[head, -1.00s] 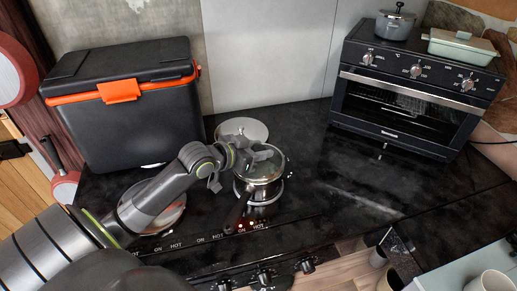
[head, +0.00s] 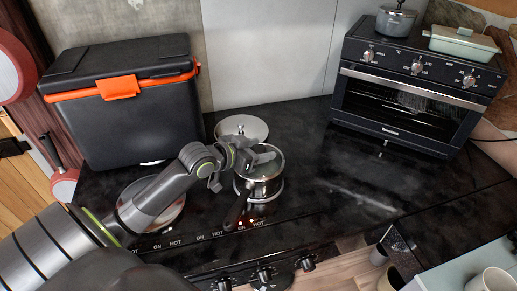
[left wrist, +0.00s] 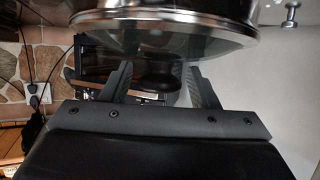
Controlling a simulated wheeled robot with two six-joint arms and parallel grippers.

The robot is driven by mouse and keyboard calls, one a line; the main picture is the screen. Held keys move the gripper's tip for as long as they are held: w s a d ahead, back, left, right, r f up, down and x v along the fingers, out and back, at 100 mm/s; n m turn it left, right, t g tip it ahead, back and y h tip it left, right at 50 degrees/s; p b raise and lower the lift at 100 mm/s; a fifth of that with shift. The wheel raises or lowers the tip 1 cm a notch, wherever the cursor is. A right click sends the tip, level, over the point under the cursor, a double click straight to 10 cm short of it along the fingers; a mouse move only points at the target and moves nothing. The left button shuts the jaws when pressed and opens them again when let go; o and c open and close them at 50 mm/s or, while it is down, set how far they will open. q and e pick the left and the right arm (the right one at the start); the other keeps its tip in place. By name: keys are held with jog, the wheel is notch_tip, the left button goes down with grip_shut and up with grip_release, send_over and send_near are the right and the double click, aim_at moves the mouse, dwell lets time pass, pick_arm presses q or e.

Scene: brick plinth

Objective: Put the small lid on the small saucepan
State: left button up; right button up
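The small saucepan (head: 264,190) stands on the front right burner, its dark handle pointing to the front left. The small lid (head: 270,168), glass with a steel rim, lies over its mouth and looks level; whether it is fully seated I cannot tell. My left gripper (head: 266,154) is just above the lid and hides its knob. In the left wrist view, which looks upside down, the lid rim (left wrist: 165,45) fills the top. The fingers of my left gripper (left wrist: 160,82) stand apart there, with no clear grip on anything. My right gripper is not in view.
A larger lid (head: 243,127) lies on the back burner. A round pan or lid (head: 166,212) is partly under my left arm. A black cooler box (head: 135,110) stands at the back left, a toaster oven (head: 412,95) at the back right. The counter right of the saucepan is clear.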

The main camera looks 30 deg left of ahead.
pick_arm(q)
jog(key=shift+o, duration=0.5)
jog(key=shift+s+a+r, duration=0.15)
jog(key=shift+s+a, duration=0.05)
jog(key=shift+s, duration=0.35)
jog(key=p+v, duration=0.7)
jog(key=v, duration=0.9)
jog(key=shift+p, duration=0.35)
jog(key=shift+s+d+r, duration=0.1)
jog(key=shift+d, duration=0.05)
